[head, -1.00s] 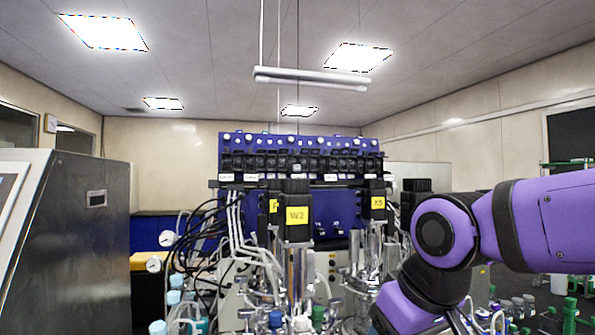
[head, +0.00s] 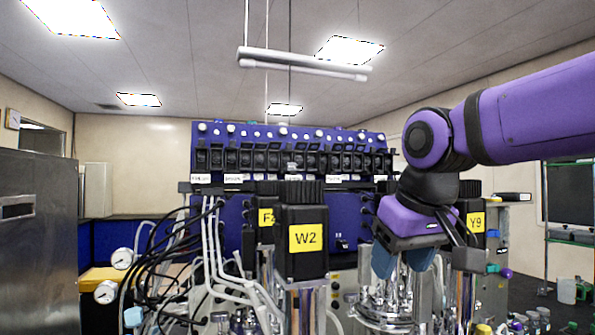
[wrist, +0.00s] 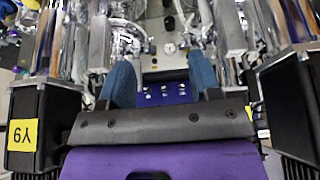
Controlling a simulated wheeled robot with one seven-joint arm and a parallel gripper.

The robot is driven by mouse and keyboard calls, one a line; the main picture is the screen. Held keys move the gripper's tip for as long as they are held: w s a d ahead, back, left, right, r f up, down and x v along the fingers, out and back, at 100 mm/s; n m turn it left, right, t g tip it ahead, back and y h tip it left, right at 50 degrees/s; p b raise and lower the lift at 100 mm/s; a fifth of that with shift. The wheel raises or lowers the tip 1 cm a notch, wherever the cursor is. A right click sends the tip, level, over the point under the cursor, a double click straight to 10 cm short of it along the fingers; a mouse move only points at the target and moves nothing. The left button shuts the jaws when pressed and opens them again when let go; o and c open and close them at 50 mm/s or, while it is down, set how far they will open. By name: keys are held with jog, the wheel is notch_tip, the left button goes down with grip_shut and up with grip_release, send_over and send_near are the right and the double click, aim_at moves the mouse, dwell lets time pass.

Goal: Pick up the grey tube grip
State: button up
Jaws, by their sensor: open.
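My gripper (head: 402,262) points down over the metal fittings of the right-hand vessel (head: 385,308) in the head view. Its two blue fingers are apart with nothing visible between them. In the wrist view my gripper (wrist: 161,80) also shows open, its fingers reaching toward shiny metal and glass parts. I cannot pick out the grey tube grip with certainty in either view. Pale tubes (head: 212,250) hang in front of the blue rack to the left of the W2 motor.
Black motor blocks labelled W2 (head: 305,262) and Y9 (head: 476,222) stand on either side of my gripper. A blue pump rack (head: 290,140) rises behind. A steel cabinet (head: 38,240) is at the left. Loose black cables hang near the gauges (head: 107,291).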

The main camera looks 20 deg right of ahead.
jog(key=w+a+r, duration=0.3)
jog(key=w+r, duration=1.5)
jog(key=r, duration=0.1)
send_near(292, 171)
jog(key=shift+m+g, duration=0.3)
jog(key=shift+m, duration=0.1)
jog(key=shift+w+d+f, duration=0.1)
jog(key=shift+w+f, duration=1.15)
jog(key=shift+f, duration=0.3)
jog(key=shift+w+d+f, duration=0.1)
jog(key=shift+w+f, duration=1.2)
jog(key=shift+f, duration=0.3)
jog(key=shift+c, duration=0.4)
jog(key=c, duration=0.9)
